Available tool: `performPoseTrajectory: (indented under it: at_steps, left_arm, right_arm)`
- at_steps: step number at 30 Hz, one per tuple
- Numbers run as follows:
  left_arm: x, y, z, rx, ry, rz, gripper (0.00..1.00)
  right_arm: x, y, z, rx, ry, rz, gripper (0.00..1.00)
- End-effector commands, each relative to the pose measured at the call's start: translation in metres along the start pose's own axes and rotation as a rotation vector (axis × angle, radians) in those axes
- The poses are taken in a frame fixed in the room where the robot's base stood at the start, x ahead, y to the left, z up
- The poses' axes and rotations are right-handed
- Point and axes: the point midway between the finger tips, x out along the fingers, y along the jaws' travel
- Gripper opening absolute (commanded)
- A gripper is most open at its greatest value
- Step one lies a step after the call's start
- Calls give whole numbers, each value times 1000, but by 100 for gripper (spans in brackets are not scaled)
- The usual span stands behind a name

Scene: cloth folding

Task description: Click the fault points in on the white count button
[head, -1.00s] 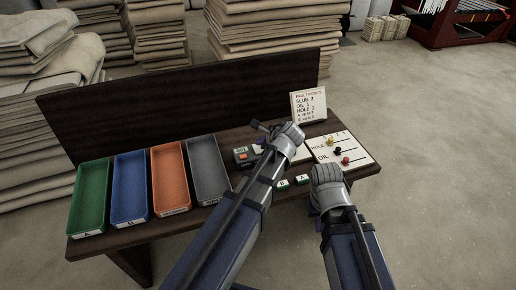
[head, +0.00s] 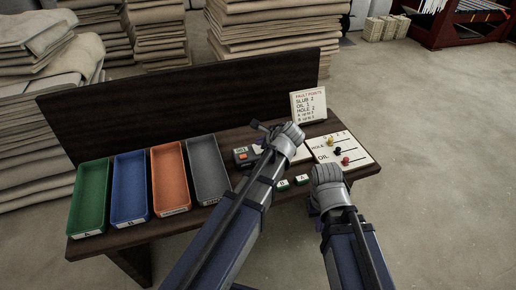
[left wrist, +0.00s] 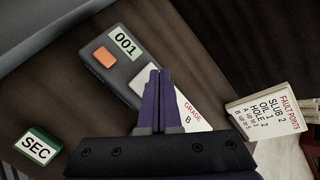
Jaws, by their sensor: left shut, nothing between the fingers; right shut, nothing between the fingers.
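The counter (left wrist: 122,62) is a dark grey box with a display (left wrist: 124,43) reading 001 and an orange button (left wrist: 104,58); it also shows in the head view (head: 243,158). My left gripper (left wrist: 154,76) is shut and empty, its purple fingertips over the counter's right end. A pale patch (left wrist: 143,82) shows beside the fingers; I cannot tell whether it is the white button or whether the fingers touch it. The fault card (left wrist: 270,112) reads SLUB 2, OIL 1, HOLE 2; it stands at the back right (head: 309,105). My right gripper (head: 313,209) is shut, mostly hidden by its wrist.
A white board (head: 350,157) with coloured pegs and labels HOLE and OIL lies at the right. Green, blue, orange and grey trays (head: 206,170) line the left. A GRADE B card (left wrist: 190,108) lies by the counter. A green SEC block (left wrist: 38,147) is nearby.

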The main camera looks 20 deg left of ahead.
Motion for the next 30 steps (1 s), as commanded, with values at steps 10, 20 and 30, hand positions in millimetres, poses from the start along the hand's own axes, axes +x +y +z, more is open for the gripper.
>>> performPoseTrajectory:
  at_steps: [10,20,30]
  left_arm:
    - [3,2,-2,0,0,0,0]
    - [6,4,-4,0,0,0,0]
    - [7,5,-5,0,0,0,0]
  right_arm:
    - [4,0,0,0,0,0,0]
    - [8,-1,0,0,0,0,0]
    - [10,-1,0,0,0,0,0]
